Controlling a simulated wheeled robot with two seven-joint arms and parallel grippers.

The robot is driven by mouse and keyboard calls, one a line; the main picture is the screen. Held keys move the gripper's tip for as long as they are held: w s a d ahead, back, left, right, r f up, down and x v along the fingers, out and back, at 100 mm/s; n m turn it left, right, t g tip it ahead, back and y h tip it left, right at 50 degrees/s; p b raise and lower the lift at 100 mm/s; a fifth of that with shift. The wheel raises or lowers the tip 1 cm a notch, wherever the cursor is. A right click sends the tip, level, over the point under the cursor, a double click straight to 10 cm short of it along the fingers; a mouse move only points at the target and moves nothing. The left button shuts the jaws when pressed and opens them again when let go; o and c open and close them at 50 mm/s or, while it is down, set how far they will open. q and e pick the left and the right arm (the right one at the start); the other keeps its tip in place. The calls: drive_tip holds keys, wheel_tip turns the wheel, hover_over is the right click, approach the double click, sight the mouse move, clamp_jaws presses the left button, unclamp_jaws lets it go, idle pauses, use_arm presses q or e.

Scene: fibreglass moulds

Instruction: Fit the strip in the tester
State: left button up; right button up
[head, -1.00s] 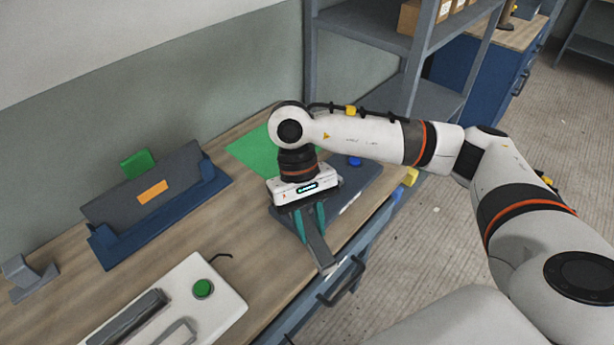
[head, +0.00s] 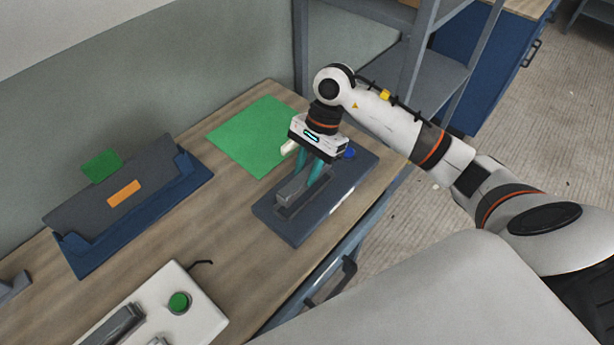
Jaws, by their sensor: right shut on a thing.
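My right gripper (head: 312,170) is shut on the grey strip (head: 292,188), fingers pointing down. The strip lies lengthwise over a raised dark holder on a slate-grey base plate (head: 296,229); I cannot tell whether it is seated or just above. The plate has a blue knob (head: 348,153) near its far end, partly behind the gripper. A white box (head: 203,324) with a green button (head: 179,302) and a dark bar on top stands at the lower left. Which of these is the tester is not marked. My left gripper is out of view.
A green mat (head: 256,136) lies behind the plate, with a small pale piece (head: 289,147) at its edge. A blue stand with a dark panel (head: 126,204) stands at left. A grey shelf (head: 430,70) rises behind my right arm. Bare wooden tabletop (head: 215,222) lies between.

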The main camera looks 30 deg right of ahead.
sight(309, 171)
wheel_tip(309, 171, down, 3)
drive_tip(key=shift+p, duration=0.5)
drive_tip(key=shift+f, duration=0.6)
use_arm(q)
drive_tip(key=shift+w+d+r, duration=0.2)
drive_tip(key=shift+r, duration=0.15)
use_arm(e)
drive_tip(key=o, duration=1)
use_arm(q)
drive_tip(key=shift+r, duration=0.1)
use_arm(e)
drive_tip(key=shift+r, duration=0.15)
